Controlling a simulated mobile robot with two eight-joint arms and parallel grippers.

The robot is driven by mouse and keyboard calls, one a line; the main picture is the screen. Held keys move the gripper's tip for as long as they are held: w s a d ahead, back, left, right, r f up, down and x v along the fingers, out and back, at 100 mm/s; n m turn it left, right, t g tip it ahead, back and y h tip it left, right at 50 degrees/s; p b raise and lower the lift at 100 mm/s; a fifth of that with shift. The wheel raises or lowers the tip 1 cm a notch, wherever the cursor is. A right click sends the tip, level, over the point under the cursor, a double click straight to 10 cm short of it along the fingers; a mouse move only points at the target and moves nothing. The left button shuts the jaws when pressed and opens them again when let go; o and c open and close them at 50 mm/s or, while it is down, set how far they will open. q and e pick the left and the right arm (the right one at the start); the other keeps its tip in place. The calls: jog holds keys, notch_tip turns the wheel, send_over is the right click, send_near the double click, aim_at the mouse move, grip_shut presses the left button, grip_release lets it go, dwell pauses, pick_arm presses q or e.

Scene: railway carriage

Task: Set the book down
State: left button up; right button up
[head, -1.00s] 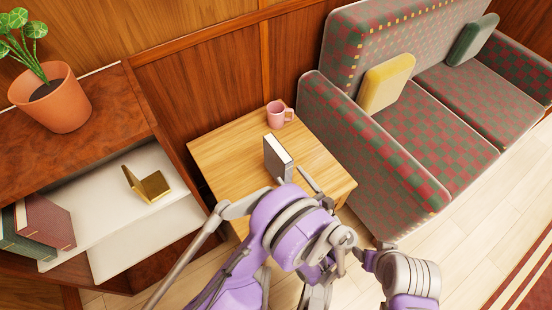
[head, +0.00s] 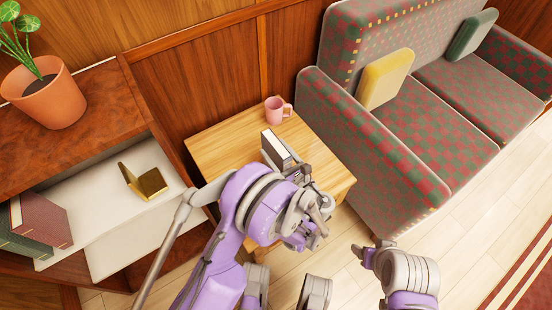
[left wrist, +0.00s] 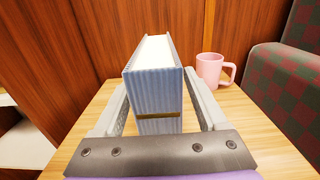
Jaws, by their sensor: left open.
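A book (head: 272,153) with a pale blue-grey cover and white pages stands upright on the small wooden table (head: 222,146). In the left wrist view the book (left wrist: 153,85) is between the two fingers of my left gripper (left wrist: 157,90), its striped side with a gold band towards me. My left gripper (head: 290,168) is open, with a clear gap at the book's right side. The wrist hides the book's lower part in the head view. My right gripper (head: 368,256) is low at the right, away from the table; its fingers are hard to make out.
A pink mug (head: 276,110) stands behind the book on the table, also seen in the left wrist view (left wrist: 211,69). A checked sofa (head: 385,150) is right of the table.

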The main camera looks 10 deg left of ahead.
pick_arm(q)
grip_shut()
dwell(1.3)
